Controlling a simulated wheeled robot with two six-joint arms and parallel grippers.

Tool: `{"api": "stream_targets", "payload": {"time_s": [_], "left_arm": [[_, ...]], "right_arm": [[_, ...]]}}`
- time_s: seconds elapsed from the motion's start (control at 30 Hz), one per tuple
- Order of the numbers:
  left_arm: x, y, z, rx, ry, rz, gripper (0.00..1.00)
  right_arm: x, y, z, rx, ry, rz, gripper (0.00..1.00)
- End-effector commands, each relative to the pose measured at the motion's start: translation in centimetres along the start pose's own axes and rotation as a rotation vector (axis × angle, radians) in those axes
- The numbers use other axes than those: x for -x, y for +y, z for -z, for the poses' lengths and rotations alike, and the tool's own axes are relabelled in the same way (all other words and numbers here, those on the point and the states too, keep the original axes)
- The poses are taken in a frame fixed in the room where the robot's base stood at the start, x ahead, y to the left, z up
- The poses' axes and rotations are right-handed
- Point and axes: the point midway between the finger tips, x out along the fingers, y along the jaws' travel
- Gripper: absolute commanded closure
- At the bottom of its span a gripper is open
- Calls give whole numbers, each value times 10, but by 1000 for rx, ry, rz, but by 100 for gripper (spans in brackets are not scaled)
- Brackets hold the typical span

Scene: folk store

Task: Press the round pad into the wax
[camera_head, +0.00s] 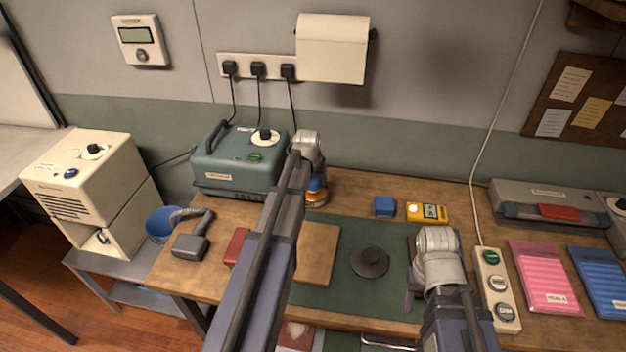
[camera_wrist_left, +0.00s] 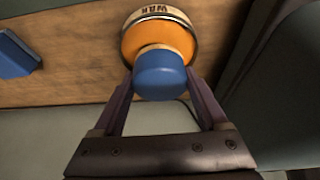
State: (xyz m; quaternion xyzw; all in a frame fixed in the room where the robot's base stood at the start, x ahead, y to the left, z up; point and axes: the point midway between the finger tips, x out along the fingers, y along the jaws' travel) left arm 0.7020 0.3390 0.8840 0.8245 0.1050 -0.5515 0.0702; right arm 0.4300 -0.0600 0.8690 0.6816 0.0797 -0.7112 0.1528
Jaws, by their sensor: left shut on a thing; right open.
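A round blue pad (camera_wrist_left: 160,74) is between the fingers of my left gripper (camera_wrist_left: 160,82), which is shut on it. An orange wax tin (camera_wrist_left: 157,38) with a pale label reading WAX lies directly beyond the pad. The pad overlaps the orange wax in the left wrist view; I cannot tell whether they touch. In the head view the tin (camera_head: 317,200) stands at the back of the bench, partly hidden by my left arm. My right gripper (camera_head: 413,295) is open and empty over the right side of the green mat.
A dark knobbed disc (camera_head: 369,262) lies on the green mat (camera_head: 345,295), beside a wooden board (camera_head: 317,255). A blue block (camera_head: 384,207) and yellow meter (camera_head: 427,212) lie behind it. A teal machine (camera_head: 238,165) stands left of the tin. A button strip (camera_head: 496,288) is right.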

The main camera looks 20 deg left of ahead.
Motion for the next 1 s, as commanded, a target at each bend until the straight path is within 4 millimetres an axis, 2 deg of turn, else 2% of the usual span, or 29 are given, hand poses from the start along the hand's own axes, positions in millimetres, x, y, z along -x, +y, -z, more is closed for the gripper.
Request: {"api": "stream_targets", "payload": {"time_s": [0.03,0.53,1.0], "left_arm": [[8,0,3,0,0,0,69],[42,0,18,0,1,0,69],[42,0,18,0,1,0,69]], "right_arm": [[8,1,0,0,0,0,50],[45,4,-3,0,0,0,50],[46,4,-3,0,0,0,50]]}}
